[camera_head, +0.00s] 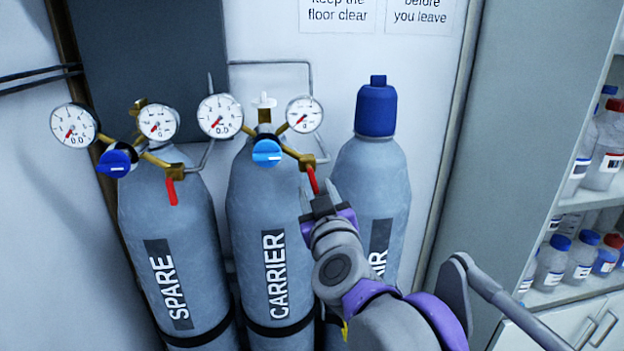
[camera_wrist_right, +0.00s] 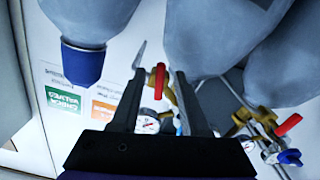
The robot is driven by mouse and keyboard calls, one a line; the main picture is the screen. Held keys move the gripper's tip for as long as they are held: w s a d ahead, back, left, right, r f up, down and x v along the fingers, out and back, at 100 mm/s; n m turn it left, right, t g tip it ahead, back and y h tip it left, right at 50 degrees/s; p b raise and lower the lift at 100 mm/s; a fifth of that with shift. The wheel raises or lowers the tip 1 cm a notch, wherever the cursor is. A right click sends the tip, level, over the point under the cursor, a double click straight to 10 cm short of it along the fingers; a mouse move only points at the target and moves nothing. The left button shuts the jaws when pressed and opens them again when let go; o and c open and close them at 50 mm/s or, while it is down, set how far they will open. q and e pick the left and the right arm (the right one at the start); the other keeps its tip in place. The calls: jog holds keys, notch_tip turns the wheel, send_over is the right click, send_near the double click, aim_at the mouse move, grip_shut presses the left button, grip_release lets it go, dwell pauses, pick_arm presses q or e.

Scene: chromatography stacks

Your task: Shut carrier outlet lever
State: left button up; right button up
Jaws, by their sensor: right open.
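The grey CARRIER cylinder (camera_head: 262,205) stands in the middle of the head view. Its brass regulator bears two gauges and a light-blue knob (camera_head: 267,152). The red carrier outlet lever (camera_head: 312,179) hangs down, slightly slanted, at the regulator's right end. My right gripper (camera_head: 318,199) is at the lever's lower end, with its fingers apart. In the right wrist view, the red lever (camera_wrist_right: 160,80) shows between the two open fingers (camera_wrist_right: 158,88); contact cannot be told. My left gripper is not in view.
The SPARE cylinder (camera_head: 165,225) stands left, with a red lever (camera_head: 171,191) and dark-blue knob (camera_head: 117,160). A blue-capped cylinder (camera_head: 372,180) stands right, partly behind my right arm. Shelves (camera_head: 570,290) with bottles are at far right. Thin pipes run behind the regulators.

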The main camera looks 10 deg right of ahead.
aim_at(312, 179)
jog(key=shift+w+a, duration=0.1)
jog(key=shift+w, duration=2.65)
grip_shut()
